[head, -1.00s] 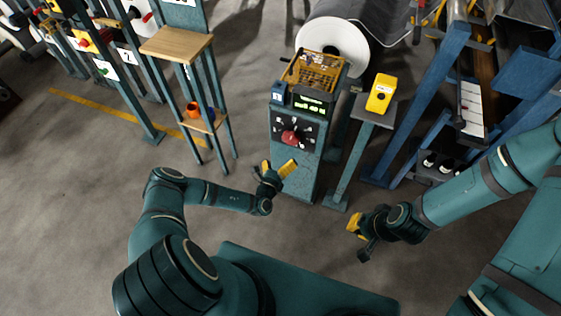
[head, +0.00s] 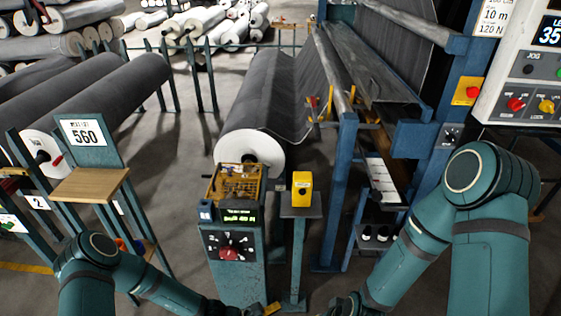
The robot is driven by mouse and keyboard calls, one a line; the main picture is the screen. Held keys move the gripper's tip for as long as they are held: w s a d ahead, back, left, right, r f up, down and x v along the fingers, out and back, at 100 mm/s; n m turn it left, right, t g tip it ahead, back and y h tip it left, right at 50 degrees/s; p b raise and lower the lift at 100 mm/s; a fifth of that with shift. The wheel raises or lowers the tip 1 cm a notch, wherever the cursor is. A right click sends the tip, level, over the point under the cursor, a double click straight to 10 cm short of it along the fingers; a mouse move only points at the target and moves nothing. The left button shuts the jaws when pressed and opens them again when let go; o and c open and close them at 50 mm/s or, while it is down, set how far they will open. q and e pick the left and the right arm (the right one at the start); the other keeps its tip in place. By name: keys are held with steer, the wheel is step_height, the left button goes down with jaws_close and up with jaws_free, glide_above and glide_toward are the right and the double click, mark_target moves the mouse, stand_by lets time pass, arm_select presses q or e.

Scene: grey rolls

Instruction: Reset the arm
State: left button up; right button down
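My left arm (head: 95,265) is bent low at the left. Its gripper (head: 264,310) is cut off by the bottom edge in front of the teal control post; only a yellow-tipped part shows. My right arm (head: 425,235) comes down from a raised joint at the right. Its gripper (head: 345,305) is also mostly cut off by the bottom edge, to the right of the post. I cannot tell whether either gripper is open or shut. No held object shows in either.
The teal control post (head: 235,270) has a red knob (head: 229,254), a lit green display and a brass mechanism (head: 235,183) on top. A yellow box (head: 302,188) stands on a narrow stand. A large grey roll (head: 262,110) lies behind. A blue frame (head: 345,190) stands right.

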arm_select(q)
steer(key=s+a+r+m+g+y, duration=0.2)
steer(key=s+a+m+y, duration=0.4)
steer(key=m, duration=0.3)
steer(key=w+a+r+m+t+y, duration=0.2)
steer(key=a+r+m+t+y, duration=0.1)
steer(key=r+m, duration=0.3)
steer(key=shift+w+a+r+t, duration=0.2)
steer(key=shift+w+t, duration=0.1)
steer(key=shift+t, duration=0.2)
stand_by(0.5)
